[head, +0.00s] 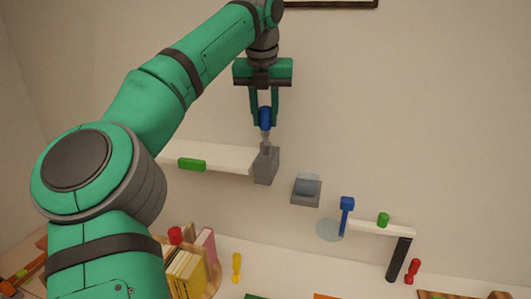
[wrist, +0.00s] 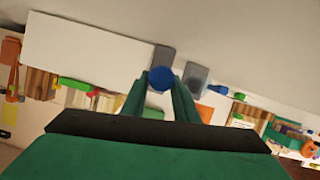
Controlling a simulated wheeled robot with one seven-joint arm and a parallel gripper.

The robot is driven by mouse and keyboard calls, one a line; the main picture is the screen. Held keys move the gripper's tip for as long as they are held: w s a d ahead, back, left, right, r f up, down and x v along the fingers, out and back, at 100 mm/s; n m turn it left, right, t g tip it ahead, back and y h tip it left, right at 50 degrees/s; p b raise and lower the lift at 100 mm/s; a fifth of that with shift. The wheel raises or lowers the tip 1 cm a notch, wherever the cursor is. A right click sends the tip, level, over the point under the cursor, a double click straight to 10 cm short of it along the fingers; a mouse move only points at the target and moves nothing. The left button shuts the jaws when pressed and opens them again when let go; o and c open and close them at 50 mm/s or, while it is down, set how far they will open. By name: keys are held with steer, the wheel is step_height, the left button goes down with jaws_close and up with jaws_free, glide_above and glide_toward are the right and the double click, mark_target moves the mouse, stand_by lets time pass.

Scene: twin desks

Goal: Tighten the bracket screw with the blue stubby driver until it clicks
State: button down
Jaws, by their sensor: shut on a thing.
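My gripper (head: 264,122) is shut on the blue stubby driver (head: 265,114), which it holds upright with the shaft pointing down. The driver's round blue top shows between the fingers in the wrist view (wrist: 160,77). The grey bracket (head: 266,167) is at the right end of the white wall shelf (head: 222,157), directly below the driver. The shaft reaches down to the bracket's top; I cannot tell whether the tip sits in the screw. The screw itself is hidden. The bracket also shows just behind the driver in the wrist view (wrist: 165,54).
A grey wall box (head: 306,189) is right of the bracket. Lower right are a blue upright piece (head: 346,214) and a green cylinder (head: 383,219). Books (head: 187,272), a yellow piece (head: 236,266) and a red piece (head: 413,270) stand below.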

steer(key=shift+f, duration=0.35)
steer(key=c, duration=1.3)
jaws_free()
